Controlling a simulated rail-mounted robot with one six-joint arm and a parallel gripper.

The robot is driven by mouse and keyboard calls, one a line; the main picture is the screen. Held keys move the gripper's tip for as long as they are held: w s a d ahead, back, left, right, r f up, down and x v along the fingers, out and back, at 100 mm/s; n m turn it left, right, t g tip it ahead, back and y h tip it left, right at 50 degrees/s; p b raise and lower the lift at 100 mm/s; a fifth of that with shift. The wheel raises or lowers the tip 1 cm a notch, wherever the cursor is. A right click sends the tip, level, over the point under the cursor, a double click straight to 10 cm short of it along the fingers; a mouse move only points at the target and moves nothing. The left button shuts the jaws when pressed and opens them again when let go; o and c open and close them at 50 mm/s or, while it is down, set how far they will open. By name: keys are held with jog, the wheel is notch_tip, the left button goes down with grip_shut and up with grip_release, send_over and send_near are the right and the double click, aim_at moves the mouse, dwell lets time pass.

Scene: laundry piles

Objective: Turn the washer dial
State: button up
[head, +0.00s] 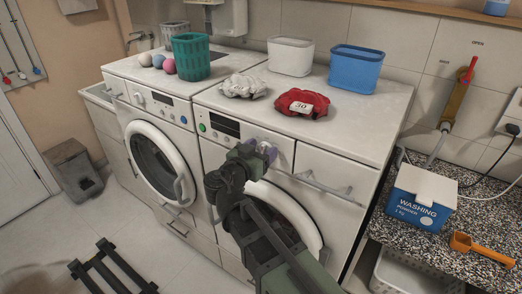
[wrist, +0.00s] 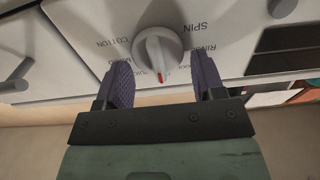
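The washer dial (wrist: 158,46) is a round grey-white knob with a raised grip bar and a red mark. In the wrist view the red mark points to the bottom of the picture. Labels around it appear upside down, among them COTTON and SPIN. My gripper (head: 262,149) is at the front panel of the right washer (head: 320,160), and in the head view it hides the dial. In the wrist view its two purple fingers are open, one on each side of the dial, with gaps visible. Nothing is held between them.
A second washer (head: 113,115) with its own dial stands to the left. A bar handle (head: 322,186) sticks out right of my gripper. A red cloth (head: 302,103), a white cloth (head: 243,86) and bins stand on top. A washing powder box (head: 422,197) is at right.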

jog(key=c, duration=0.6)
jog(key=shift+c, duration=0.2)
jog(key=shift+n, duration=0.3)
jog(key=n, duration=0.3)
jog(key=shift+w+a, duration=0.15)
jog(key=shift+a, duration=0.05)
jog(key=shift+a+f+n, duration=0.1)
jog(key=shift+f+n, duration=0.05)
jog(key=shift+n, duration=1.95)
jog(key=o, duration=0.9)
